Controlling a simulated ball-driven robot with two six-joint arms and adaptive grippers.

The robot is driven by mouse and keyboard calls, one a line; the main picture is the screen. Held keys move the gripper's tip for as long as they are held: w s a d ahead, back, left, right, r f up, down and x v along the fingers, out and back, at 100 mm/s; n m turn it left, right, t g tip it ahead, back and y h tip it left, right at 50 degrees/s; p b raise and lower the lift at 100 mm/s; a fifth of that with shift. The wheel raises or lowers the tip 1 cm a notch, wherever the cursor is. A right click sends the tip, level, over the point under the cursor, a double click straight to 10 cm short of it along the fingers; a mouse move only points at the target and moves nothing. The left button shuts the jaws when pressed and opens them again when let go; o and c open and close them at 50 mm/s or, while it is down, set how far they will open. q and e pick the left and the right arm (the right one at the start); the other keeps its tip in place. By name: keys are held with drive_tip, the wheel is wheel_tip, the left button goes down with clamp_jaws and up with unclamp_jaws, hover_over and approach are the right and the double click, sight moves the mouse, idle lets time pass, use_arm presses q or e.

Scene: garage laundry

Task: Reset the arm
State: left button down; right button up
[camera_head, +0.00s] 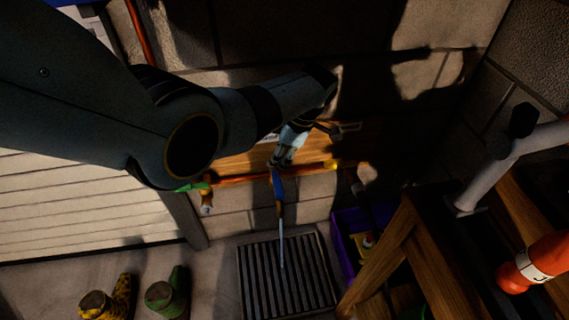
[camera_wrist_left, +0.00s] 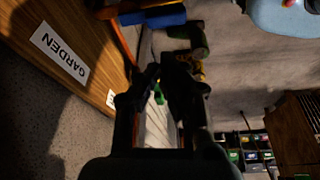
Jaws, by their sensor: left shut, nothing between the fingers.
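My left arm reaches in from the upper left in the head view and bends down at the wrist. My left gripper (camera_head: 279,162) is at its end, in front of the wooden wall board (camera_head: 235,161). In the left wrist view the dark fingers of this gripper (camera_wrist_left: 165,72) are together, with nothing seen held between them. A long tool with a blue handle (camera_head: 279,188) hangs just below the gripper in the head view; I cannot tell whether they touch. My right gripper is in neither view.
A floor grate (camera_head: 288,275) lies below. Yellow spotted boots (camera_head: 120,298) and green boots (camera_head: 172,297) stand at lower left. A purple crate (camera_head: 345,240) and wooden frame (camera_head: 385,252) are at right. The wrist view shows a GARDEN label (camera_wrist_left: 60,54) on wood.

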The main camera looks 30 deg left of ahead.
use_arm(q)
drive_tip(key=s+f+m+h, duration=0.1)
drive_tip(key=s+f+m, duration=0.55)
drive_tip(key=s, duration=1.05)
drive_tip(key=s+a+f+m+g, duration=0.1)
drive_tip(key=s+f+m, duration=0.3)
drive_tip(key=s+f, duration=0.95)
drive_tip(key=s+f+m+h, duration=0.1)
drive_tip(key=s+f+m, duration=0.35)
drive_tip(key=s, duration=1.65)
drive_tip(key=w+m+t, duration=0.1)
drive_tip(key=m, duration=0.2)
drive_tip(key=w+m+t, duration=0.1)
drive_tip(key=w+m, duration=0.1)
drive_tip(key=m, duration=0.1)
drive_tip(key=w+m+t, duration=0.1)
drive_tip(key=w+m, duration=0.1)
drive_tip(key=m, duration=0.1)
drive_tip(key=shift+w+d+f+m+t, duration=0.15)
drive_tip(key=shift+d+f+m+t, duration=0.1)
drive_tip(key=shift+f+m+t, duration=0.15)
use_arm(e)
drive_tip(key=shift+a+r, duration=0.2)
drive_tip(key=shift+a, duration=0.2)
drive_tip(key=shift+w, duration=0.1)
